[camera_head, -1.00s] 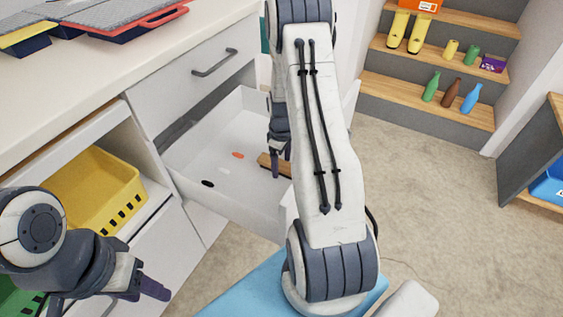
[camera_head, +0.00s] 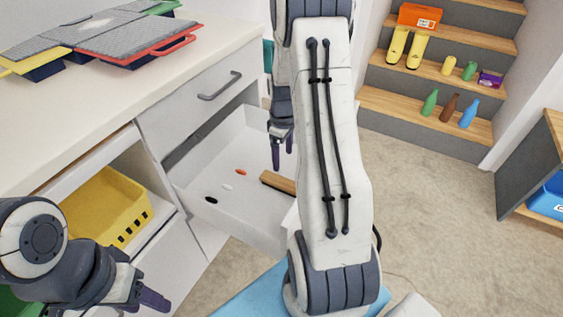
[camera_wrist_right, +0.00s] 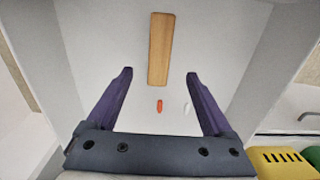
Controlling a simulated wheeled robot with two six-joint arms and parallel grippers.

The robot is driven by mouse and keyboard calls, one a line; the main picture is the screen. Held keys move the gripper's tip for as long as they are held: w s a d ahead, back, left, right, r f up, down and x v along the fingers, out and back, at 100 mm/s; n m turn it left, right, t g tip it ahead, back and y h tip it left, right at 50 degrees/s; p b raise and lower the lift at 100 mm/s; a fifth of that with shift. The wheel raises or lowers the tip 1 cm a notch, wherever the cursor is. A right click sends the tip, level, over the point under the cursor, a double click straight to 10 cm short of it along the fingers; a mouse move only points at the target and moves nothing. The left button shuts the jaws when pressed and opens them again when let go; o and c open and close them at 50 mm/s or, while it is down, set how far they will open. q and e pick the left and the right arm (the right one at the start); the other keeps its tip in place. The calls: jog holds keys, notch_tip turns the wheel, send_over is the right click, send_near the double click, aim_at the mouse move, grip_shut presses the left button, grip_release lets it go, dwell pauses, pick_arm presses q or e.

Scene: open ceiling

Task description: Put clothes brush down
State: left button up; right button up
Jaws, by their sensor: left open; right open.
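The clothes brush (camera_head: 279,182), with a flat wooden back, lies in the open white drawer (camera_head: 219,208). My right arm hides part of it in the head view. The right wrist view shows the whole wooden back of the brush (camera_wrist_right: 160,48), beyond the fingertips and apart from them. My right gripper (camera_head: 282,152) is open and empty above the drawer; its two purple fingers (camera_wrist_right: 160,74) are spread in the wrist view. My left gripper (camera_head: 150,303) is at the lower left, in front of the lower cabinet, with nothing seen in it.
Small red (camera_wrist_right: 159,106), white and black items lie in the drawer. A yellow basket (camera_head: 108,207) stands on the shelf at left. The counter (camera_head: 90,110) above carries grey-topped cases. Wooden steps (camera_head: 430,108) with bottles and boots are at the back right.

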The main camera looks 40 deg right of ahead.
jog(key=s+a+r+n, duration=0.15)
jog(key=a+r, duration=0.35)
jog(key=a, duration=0.7)
jog(key=s+a+r, duration=0.3)
jog(key=a+r, duration=0.2)
jog(key=a, duration=0.7)
jog(key=s+a+r, duration=0.2)
jog(key=s+a, duration=0.3)
jog(key=s, duration=0.3)
jog(key=s+a+r+n+y, duration=0.1)
jog(key=s+a, duration=0.4)
jog(key=s, duration=0.3)
jog(key=shift+s+r, duration=0.3)
jog(key=shift+r, duration=0.05)
jog(key=shift+a, duration=0.1)
notch_tip(320, 180, up, 25)
jog(key=p, duration=2.5)
